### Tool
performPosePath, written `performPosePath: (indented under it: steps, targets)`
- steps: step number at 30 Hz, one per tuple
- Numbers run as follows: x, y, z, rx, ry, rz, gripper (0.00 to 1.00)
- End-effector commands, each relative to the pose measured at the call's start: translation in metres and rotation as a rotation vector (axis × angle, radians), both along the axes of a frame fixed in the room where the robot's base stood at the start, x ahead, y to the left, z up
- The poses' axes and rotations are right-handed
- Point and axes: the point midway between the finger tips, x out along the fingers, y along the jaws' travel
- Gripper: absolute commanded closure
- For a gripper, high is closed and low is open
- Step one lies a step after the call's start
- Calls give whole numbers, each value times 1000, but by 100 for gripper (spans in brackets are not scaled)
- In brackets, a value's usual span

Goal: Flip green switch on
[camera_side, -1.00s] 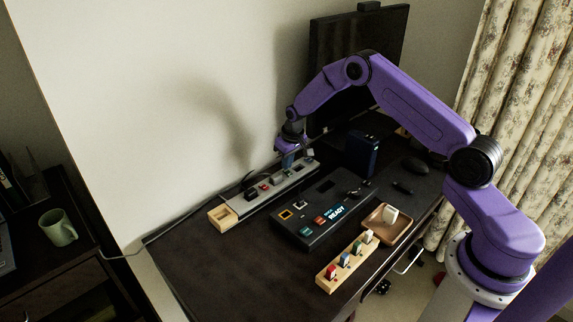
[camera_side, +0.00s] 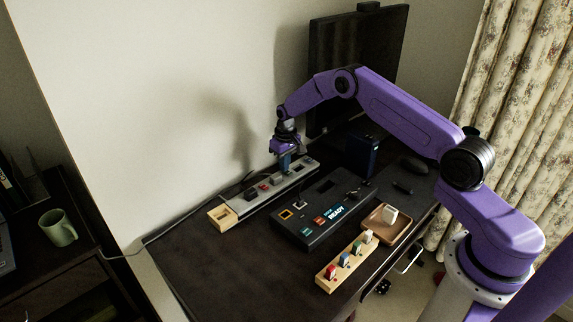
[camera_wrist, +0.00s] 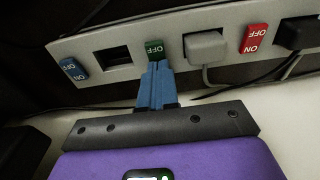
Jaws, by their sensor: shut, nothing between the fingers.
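The green switch (camera_wrist: 154,48) sits in a grey power strip (camera_wrist: 125,72), between an empty socket and a grey plug. Its OFF end shows in the wrist view; its other end is hidden behind my blue fingertips. My gripper (camera_wrist: 156,75) is shut and empty, with its tips over or against the near end of the green switch; I cannot tell whether they touch. In the side view my gripper (camera_side: 285,166) points down at the strip (camera_side: 243,208) and the green switch is not clear.
A blue switch (camera_wrist: 73,69) and a red switch (camera_wrist: 255,39) flank it on the strip. A grey plug (camera_wrist: 204,47) with a cable is close on the right. A black console (camera_side: 295,231), a wooden peg rack (camera_side: 326,283) and a tray (camera_side: 378,237) lie on the desk.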

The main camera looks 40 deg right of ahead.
Motion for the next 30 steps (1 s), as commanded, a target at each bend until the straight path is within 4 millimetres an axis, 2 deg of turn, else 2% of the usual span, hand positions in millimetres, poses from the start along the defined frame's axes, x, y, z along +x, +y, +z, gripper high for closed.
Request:
performPosePath:
  steps: [1, 6, 20, 30]
  targets:
    - [-2, 1, -9, 0, 7, 1, 100]
    - [1, 1, -12, 0, 7, 0, 100]
    - [0, 1, -13, 1, 12, 2, 100]
    - [-14, 1, -12, 1, 19, 2, 100]
